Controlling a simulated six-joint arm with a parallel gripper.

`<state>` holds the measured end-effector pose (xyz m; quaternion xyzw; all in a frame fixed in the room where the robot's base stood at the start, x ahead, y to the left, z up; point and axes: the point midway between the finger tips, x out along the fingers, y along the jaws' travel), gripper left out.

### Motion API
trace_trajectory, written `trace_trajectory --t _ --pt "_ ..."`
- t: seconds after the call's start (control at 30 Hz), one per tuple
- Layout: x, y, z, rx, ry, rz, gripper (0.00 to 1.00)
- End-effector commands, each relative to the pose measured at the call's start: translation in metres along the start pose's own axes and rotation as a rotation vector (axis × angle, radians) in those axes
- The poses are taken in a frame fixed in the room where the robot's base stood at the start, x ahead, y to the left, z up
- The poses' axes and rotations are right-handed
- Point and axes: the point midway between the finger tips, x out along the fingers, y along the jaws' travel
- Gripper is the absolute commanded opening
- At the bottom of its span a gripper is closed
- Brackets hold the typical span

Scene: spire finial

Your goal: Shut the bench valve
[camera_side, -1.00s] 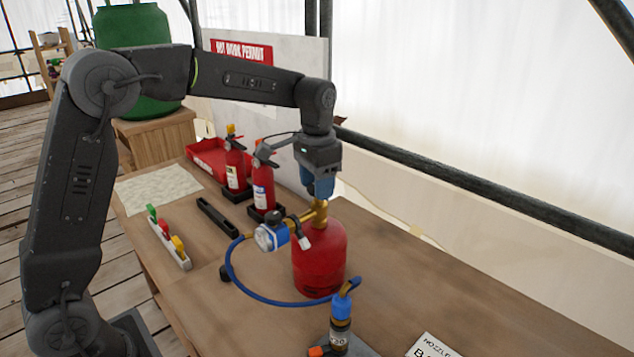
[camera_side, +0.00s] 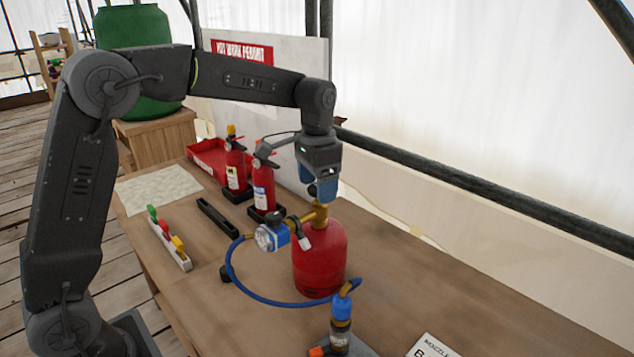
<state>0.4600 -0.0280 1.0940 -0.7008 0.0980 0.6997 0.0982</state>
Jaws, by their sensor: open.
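The bench valve is a brass fitting (camera_side: 321,213) on top of a red gas cylinder (camera_side: 319,262) on the bench. A small dark knob (camera_side: 312,190) shows at its top, between or just in front of the blue fingers. My gripper (camera_side: 321,194) points down right over the valve, with its fingers open at knob height. Whether the fingers touch the knob cannot be told. A blue-rimmed regulator gauge (camera_side: 268,237) sits on the valve's left side. A blue hose (camera_side: 262,297) runs from it to a torch (camera_side: 340,322) at the front.
Two red fire extinguishers (camera_side: 263,185) and a red tray (camera_side: 207,158) stand behind the cylinder. A rack with coloured pieces (camera_side: 170,243) and a black bar (camera_side: 217,217) lie left. A card (camera_side: 432,346) lies at the front. The right bench surface is clear.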

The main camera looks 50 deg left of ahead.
Motion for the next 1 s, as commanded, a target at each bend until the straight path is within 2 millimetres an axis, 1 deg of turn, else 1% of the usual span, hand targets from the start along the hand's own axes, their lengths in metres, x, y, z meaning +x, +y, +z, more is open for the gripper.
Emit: trace_trajectory --t 0.2,0.27,0.33,0.47,0.6,0.8,0.9,1.0 --pt "-0.001 0.000 0.000 -0.001 -0.001 0.000 0.75" --pt "-0.005 0.000 0.000 -0.001 0.000 0.000 0.75" --pt "-0.013 0.000 -0.001 -0.001 0.003 -0.001 0.75" --pt "-0.037 0.000 -0.001 -0.001 0.005 -0.001 0.75" --pt "-0.070 0.000 -0.001 -0.001 0.005 -0.001 0.75" --pt "-0.112 0.000 -0.001 0.000 0.003 -0.001 0.75" --pt "-0.124 0.000 -0.001 0.000 0.002 -0.001 0.75" --pt "-0.133 0.000 -0.001 0.000 0.001 0.000 0.75"
